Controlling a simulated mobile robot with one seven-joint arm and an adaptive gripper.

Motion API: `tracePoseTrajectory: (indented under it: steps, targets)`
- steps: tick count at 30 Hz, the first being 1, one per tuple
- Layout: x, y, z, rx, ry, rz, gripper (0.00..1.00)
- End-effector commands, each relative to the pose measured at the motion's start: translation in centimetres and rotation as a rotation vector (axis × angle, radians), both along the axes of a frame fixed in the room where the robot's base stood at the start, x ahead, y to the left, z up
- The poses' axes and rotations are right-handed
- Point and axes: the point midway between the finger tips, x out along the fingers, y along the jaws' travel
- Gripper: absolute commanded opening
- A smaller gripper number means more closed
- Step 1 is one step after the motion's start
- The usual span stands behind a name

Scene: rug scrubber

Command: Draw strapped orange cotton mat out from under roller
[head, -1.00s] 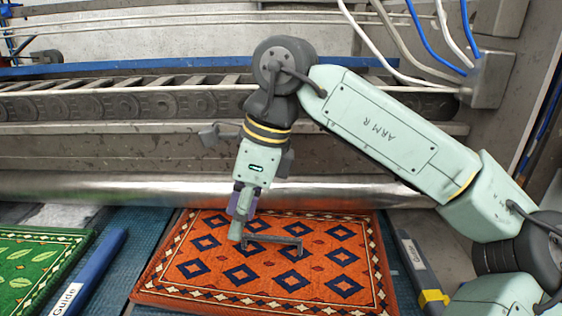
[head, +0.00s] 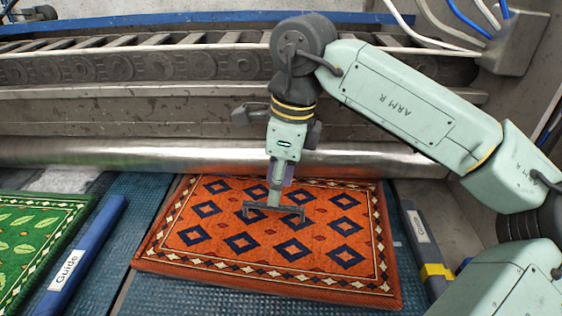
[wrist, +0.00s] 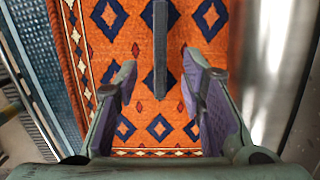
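The orange mat (head: 345,262), with blue diamonds and a patterned border, lies flat in front of the metal roller (head: 100,153). Its far edge meets the roller's underside; whether it runs on beneath is hidden. A dark grey bar-like strap or handle (head: 292,211) sits on the mat near the roller. My gripper (head: 273,202) is over the middle of this strap, pointing down. In the wrist view my gripper (wrist: 160,88) is open, and the end of the strap (wrist: 160,45) shows between its fingertips. Contact with the strap cannot be told.
A blue guide bar (head: 85,260) and a green mat (head: 25,245) lie to the left. A grey guide with a yellow clamp (head: 436,272) stands to the right of the mat. A chain track (head: 130,66) runs behind the roller. Blue ribbed bed (head: 140,220) shows between mat and guide.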

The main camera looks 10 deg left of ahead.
Motion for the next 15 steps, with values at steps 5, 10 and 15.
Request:
tracePoseTrajectory:
  steps: [5,10,15]
  targets:
    - [-0.1,0.5,-3.1,0.0,0.003,0.001,0.37]
    - [-0.1,0.8,-5.1,0.0,0.001,0.001,0.37]
    - [-0.1,0.9,-6.0,0.001,-0.001,0.0,0.37]
